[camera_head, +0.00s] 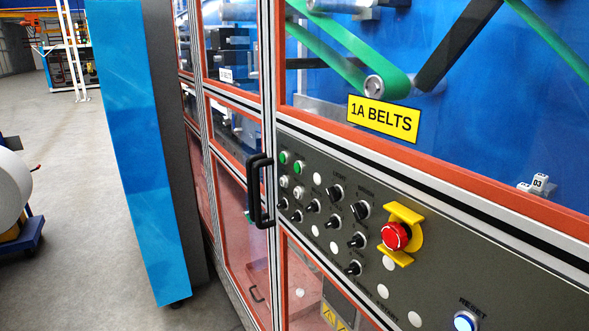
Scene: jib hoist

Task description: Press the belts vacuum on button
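A dark grey control panel (350,225) runs along the machine front below the yellow "1A BELTS" sign (383,118). Two green buttons, an upper-left one (283,157) and a lower-right one (299,167), sit at the panel's far left end. Two white buttons (284,181) (298,192) sit just below them. Their labels are too small to read, so I cannot tell which is the belts vacuum on button. Neither of my grippers is in view.
Several black knobs (360,210) and a red emergency stop (395,236) in a yellow guard share the panel, with a lit blue reset button (464,322). A black door handle (259,190) sticks out left. A blue cabinet (135,140) stands further left, beside open floor (80,200).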

